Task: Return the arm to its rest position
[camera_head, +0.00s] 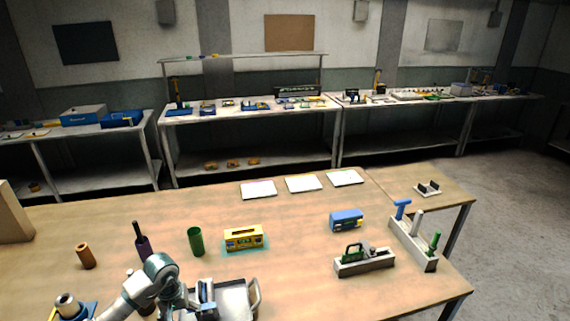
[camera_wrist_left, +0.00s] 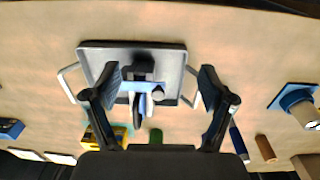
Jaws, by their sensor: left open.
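My left arm (camera_head: 150,282) comes in from the lower left of the head view and is bent over the front of the wooden table. In the left wrist view my left gripper (camera_wrist_left: 160,80) is open, its two dark fingers wide apart. A grey tray with handles (camera_wrist_left: 97,62) lies below it and also shows in the head view (camera_head: 238,287). A blue, white and dark object (camera_wrist_left: 144,86) appears between the fingers, over the tray; I cannot tell whether it rests in it. Nothing is seen gripped. My right gripper is not in view.
Near the arm stand a green cylinder (camera_head: 195,241), a purple tool (camera_head: 143,247), a brown cylinder (camera_head: 86,257) and a blue-based fixture (camera_head: 89,311). A yellow block (camera_head: 244,238), blue box (camera_head: 346,220), green clamp (camera_head: 364,262) and handle rack (camera_head: 413,248) stand farther right.

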